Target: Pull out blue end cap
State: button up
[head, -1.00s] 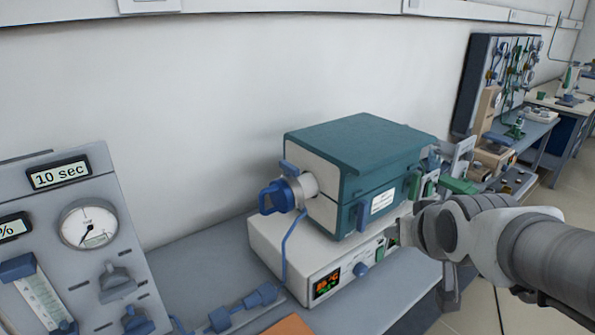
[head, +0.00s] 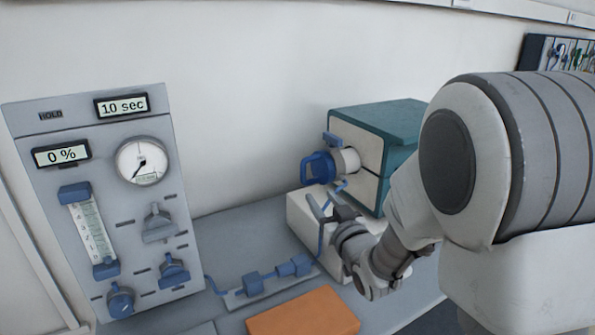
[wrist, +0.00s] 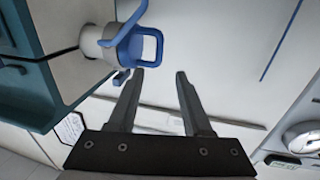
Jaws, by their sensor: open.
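The blue end cap (head: 319,167) with its loop handle sits on the round white port at the left face of the teal and white furnace (head: 377,121). It also shows in the wrist view (wrist: 139,47), at the upper middle, just beyond my left fingertip. My gripper (head: 329,205) is open and empty, below and near the cap in the head view. In the wrist view both fingers (wrist: 158,75) are apart with nothing between them. My arm hides the furnace's right part.
A grey gas panel (head: 104,205) with gauge and knobs stands at the left. Blue fittings (head: 272,276) on a small plate and an orange block (head: 303,313) lie on the bench in front. A blue tube (head: 322,226) hangs below the cap. The wall is behind.

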jog(key=x, duration=1.7)
grip_shut()
dwell(1.1)
